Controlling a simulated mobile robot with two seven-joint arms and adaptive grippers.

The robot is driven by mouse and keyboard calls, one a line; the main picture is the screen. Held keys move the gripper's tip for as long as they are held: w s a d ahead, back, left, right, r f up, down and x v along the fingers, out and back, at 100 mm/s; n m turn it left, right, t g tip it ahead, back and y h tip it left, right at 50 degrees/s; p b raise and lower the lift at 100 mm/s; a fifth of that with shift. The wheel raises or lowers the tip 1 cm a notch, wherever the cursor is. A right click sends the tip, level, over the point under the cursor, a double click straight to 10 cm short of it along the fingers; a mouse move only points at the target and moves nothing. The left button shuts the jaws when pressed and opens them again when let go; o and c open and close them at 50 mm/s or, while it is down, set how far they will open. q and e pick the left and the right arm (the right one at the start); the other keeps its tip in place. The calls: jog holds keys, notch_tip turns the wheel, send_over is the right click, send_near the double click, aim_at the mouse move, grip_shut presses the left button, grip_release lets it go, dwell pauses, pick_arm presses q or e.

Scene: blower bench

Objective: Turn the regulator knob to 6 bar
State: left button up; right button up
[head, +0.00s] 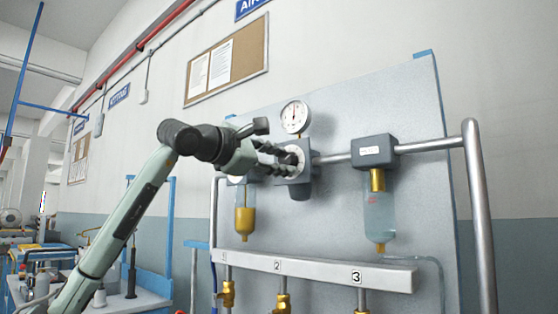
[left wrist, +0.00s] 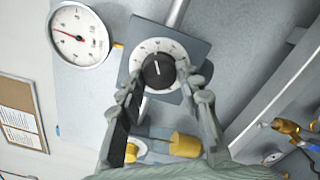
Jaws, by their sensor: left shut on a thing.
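The black regulator knob (left wrist: 159,70) sits in a pale numbered dial on a grey regulator body (left wrist: 193,48). A white line on the knob points up in the left wrist view. In the head view the knob (head: 290,158) shows partly behind my left gripper (head: 280,157). My left gripper, also in the left wrist view (left wrist: 163,84), has its two fingers on either side of the knob and is shut on it. The pressure gauge (head: 295,117) stands above the regulator. Its red needle shows in the left wrist view (left wrist: 78,36), but its exact reading is too small to tell. My right gripper is not in view.
A metal pipe (head: 425,145) runs across the panel to a grey unit with a clear bowl (head: 380,215) on the right. A numbered rail (head: 315,268) with brass valves (head: 283,302) lies below.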

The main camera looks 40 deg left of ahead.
pick_arm(q)
jog(key=shift+m, duration=0.7)
jog(key=o, duration=1.1)
jog(key=shift+o, duration=0.2)
jog(key=s, duration=1.2)
jog(key=shift+a, duration=0.4)
